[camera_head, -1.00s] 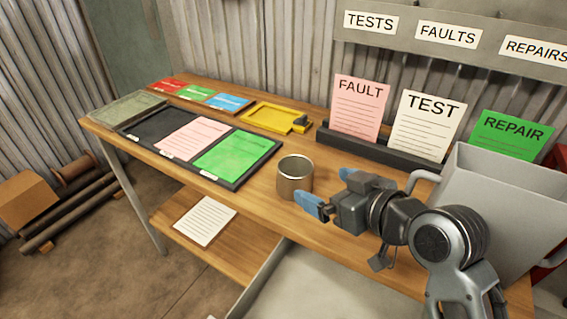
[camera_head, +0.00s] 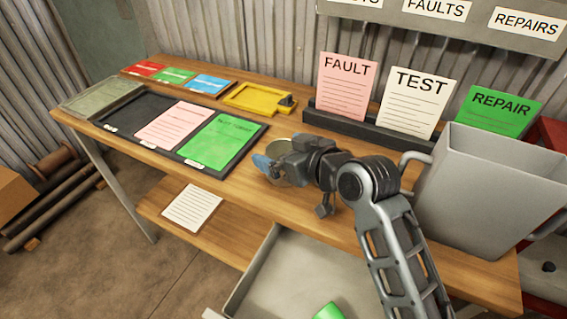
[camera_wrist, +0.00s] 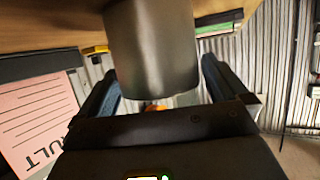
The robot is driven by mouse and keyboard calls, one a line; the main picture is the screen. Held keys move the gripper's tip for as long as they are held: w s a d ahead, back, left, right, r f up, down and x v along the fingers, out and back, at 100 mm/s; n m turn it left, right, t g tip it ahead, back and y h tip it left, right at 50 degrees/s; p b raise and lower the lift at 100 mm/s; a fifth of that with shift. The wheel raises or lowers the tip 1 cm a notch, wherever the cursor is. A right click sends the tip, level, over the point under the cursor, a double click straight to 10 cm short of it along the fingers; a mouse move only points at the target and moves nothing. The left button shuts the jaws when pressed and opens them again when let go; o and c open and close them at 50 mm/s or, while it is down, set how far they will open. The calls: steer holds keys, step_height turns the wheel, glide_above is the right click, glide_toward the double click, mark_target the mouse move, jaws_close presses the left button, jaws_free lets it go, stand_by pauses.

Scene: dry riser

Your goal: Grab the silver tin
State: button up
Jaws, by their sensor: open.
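The silver tin (camera_head: 284,182) stands on the wooden bench and is mostly hidden behind my gripper (camera_head: 271,161) in the head view. In the wrist view the tin (camera_wrist: 152,50) is large and close, a smooth grey metal cylinder at the top middle. It shows between the two dark fingers of my gripper (camera_wrist: 161,76), with a gap on each side. The gripper is open and not closed on the tin. I cannot tell how deep the tin sits between the fingers.
A grey bin (camera_head: 490,195) stands to the right of my arm. A black rack (camera_head: 395,141) with FAULT, TEST and REPAIR cards is behind.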

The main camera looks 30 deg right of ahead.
steer(key=shift+c, duration=0.2)
steer(key=c, duration=0.9)
steer(key=shift+c, duration=0.2)
steer(key=shift+r, duration=0.15)
